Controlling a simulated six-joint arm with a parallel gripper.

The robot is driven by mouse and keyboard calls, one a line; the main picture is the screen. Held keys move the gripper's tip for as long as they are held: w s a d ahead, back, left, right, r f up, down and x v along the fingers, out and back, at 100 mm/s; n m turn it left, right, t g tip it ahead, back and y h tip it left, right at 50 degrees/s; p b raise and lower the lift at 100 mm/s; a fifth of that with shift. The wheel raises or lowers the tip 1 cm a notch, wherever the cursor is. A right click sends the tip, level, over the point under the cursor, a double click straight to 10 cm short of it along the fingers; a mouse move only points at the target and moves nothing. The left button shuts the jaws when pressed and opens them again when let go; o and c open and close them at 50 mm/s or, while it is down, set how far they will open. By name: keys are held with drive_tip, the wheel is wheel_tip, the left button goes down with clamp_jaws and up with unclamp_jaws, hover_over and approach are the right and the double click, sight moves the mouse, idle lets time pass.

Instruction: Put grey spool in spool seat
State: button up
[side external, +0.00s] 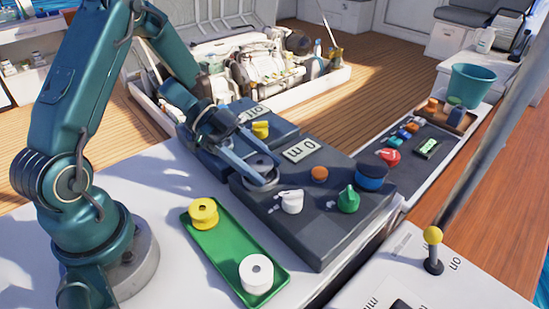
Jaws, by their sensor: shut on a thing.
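My gripper (262,176) is shut on the grey spool (261,162), whose pale round top shows between the two fingers. The spool is at the left part of the dark grey panel (318,226), low over or on its surface; I cannot tell whether it touches. The spool seat is not clearly visible; the spool and fingers may cover it.
A green tray (226,258) in front holds a yellow spool (203,213) and a white spool (256,273). On the panel stand a white valve-like part (291,201), a green knob (348,200), an orange button (319,174) and a blue round part (372,176).

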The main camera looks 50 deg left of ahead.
drive_tip(key=o, duration=1.3)
drive_tip(key=shift+f, duration=0.1)
drive_tip(key=shift+o, duration=0.2)
